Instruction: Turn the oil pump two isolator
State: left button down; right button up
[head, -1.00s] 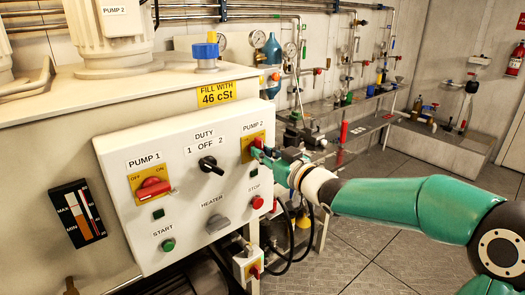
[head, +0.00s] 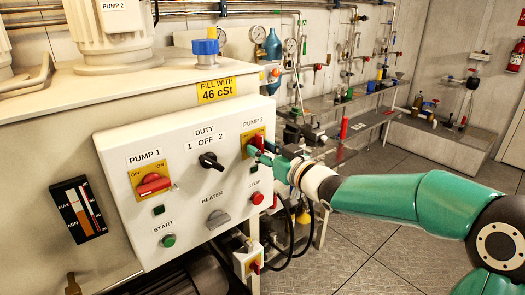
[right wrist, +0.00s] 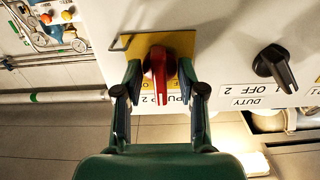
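The oil pump two isolator is a red handle (head: 258,141) on a yellow plate at the upper right of the white control panel, under the label PUMP 2. In the right wrist view the red handle (right wrist: 158,72) stands out from its yellow plate, between the two fingers of my right gripper (right wrist: 159,70). The fingers are apart, one on each side of the handle, with a gap visible on the left side. In the head view my right gripper (head: 260,154) is at the isolator and partly covers it. My left gripper is not in view.
The panel also carries the PUMP 1 isolator (head: 153,183), the black DUTY switch (head: 210,161), the HEATER knob (head: 217,219), the red STOP button (head: 257,198) and the green START button (head: 168,241). A shelf with bottles and valves stands behind my right arm.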

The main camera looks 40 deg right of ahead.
jog(key=shift+s+r, duration=0.1)
jog(key=s, duration=1.1)
jog(key=shift+s+d, duration=0.35)
jog(key=shift+d, duration=0.1)
